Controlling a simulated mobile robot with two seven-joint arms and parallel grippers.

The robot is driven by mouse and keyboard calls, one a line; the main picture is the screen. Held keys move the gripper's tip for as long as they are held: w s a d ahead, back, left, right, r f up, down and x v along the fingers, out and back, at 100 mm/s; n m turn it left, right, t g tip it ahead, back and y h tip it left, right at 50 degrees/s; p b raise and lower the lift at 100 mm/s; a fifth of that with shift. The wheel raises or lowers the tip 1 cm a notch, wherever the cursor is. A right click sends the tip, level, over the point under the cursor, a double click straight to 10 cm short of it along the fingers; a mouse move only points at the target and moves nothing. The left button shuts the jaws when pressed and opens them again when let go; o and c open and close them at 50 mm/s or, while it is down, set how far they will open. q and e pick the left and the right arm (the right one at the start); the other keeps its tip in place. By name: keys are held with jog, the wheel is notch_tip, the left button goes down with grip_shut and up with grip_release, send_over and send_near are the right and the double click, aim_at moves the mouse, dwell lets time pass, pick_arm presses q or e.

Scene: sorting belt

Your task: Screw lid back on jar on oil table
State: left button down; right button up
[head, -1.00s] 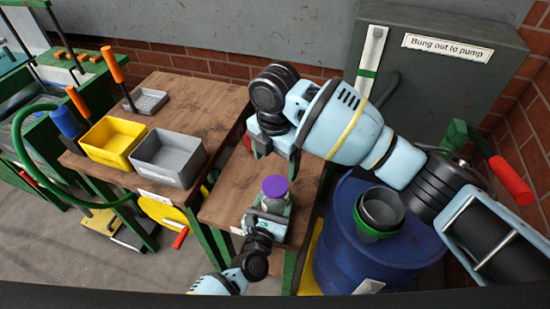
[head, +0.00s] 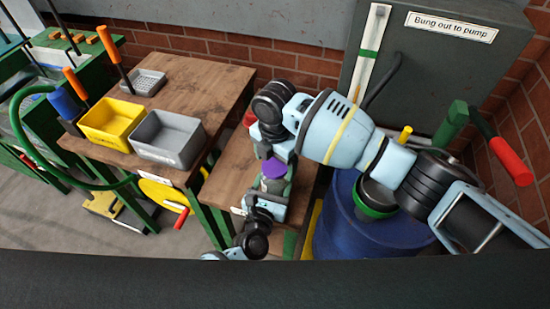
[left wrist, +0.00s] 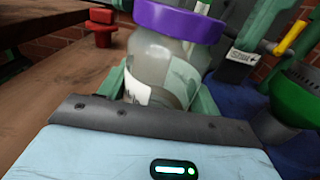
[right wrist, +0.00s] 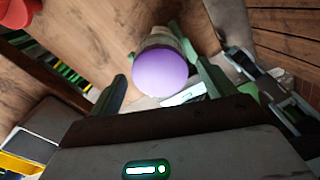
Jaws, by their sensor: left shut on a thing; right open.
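A clear jar (left wrist: 165,70) stands upright on the wooden table (head: 226,178), with a purple lid (head: 273,168) over its mouth. How far the lid is threaded I cannot tell. My left gripper (left wrist: 157,95) is shut around the jar's body, one finger on each side. My right gripper (right wrist: 162,86) is open just above the lid, which shows between its fingers in the right wrist view (right wrist: 160,72). The fingers look apart from the lid. In the head view my right gripper (head: 275,150) partly covers the table behind the jar.
A red object (left wrist: 101,25) stands on the table behind the jar. A blue drum (head: 340,220) with a green-rimmed funnel (head: 372,208) is close on the right. Yellow (head: 112,122) and grey (head: 168,140) bins sit on the left table. A grey cabinet (head: 430,75) stands behind.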

jog(key=c, duration=1.1)
jog(key=shift+c, duration=0.2)
jog(key=m, duration=0.4)
jog(key=shift+m, duration=0.3)
jog(key=m, duration=1)
jog(key=shift+s, duration=0.1)
jog(key=m, duration=0.4)
jog(key=o, duration=1.2)
jog(key=shift+c, duration=0.2)
